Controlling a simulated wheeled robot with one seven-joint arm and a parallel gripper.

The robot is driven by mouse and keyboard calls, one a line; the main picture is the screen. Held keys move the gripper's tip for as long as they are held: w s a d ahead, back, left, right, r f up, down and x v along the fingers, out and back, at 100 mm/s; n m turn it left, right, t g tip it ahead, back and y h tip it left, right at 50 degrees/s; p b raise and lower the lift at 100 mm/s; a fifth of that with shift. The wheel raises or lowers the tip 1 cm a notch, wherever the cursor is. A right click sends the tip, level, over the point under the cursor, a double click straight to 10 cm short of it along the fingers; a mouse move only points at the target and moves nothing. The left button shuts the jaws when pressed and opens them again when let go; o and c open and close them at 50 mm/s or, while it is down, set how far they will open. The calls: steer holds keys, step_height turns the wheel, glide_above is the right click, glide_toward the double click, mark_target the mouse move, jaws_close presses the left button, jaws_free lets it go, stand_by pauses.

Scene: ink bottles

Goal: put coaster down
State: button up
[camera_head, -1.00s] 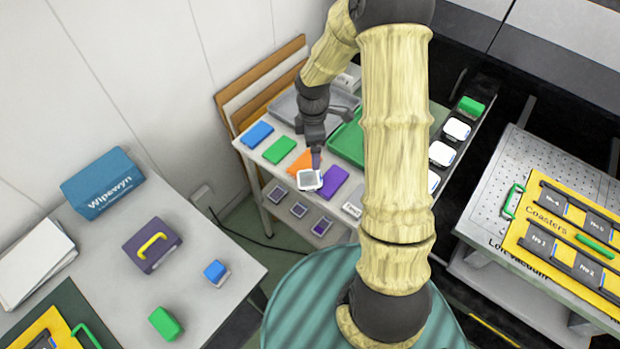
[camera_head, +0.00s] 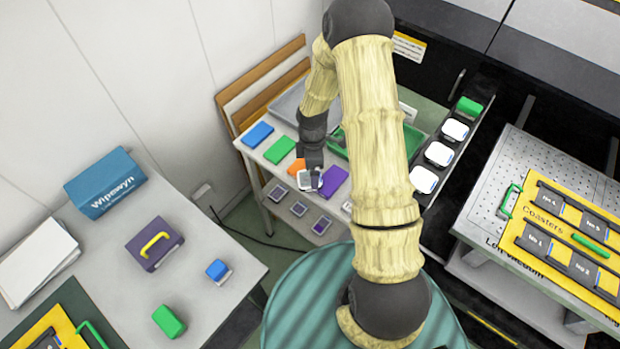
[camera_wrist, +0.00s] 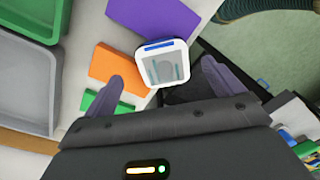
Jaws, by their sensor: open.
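The coaster (camera_wrist: 163,63) is a white rounded square with a blue strip on one edge and a grey middle. It lies at the front edge of the side table, beside the orange pad (camera_wrist: 120,68) and the purple pad (camera_wrist: 153,18). My gripper (camera_wrist: 162,72) is open, with one dark finger on each side of the coaster and gaps showing between fingers and coaster. In the head view my gripper (camera_head: 312,166) is low over the table and partly hides the coaster (camera_head: 309,181). Whether the coaster rests fully flat is hard to tell.
A blue pad (camera_head: 257,134) and a green pad (camera_head: 279,149) lie farther left on the table. A green tray (camera_head: 412,140) and a grey tray (camera_head: 288,104) stand behind. White squares (camera_head: 439,154) line the right side. Small items (camera_head: 299,209) sit on a lower shelf.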

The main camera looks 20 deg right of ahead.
steer(key=shift+s+a+f+p, duration=0.15)
steer(key=shift+f+p, duration=0.1)
steer(key=shift+f, duration=0.7)
steer(key=shift+s+f+p, duration=0.1)
steer(key=shift+f+p, duration=0.1)
steer(key=shift+f, duration=0.75)
steer(key=c, duration=1.2)
steer(key=shift+c, duration=0.2)
step_height(320, 180, up, 10)
steer(key=b, duration=0.1)
steer(key=shift+b, duration=0.35)
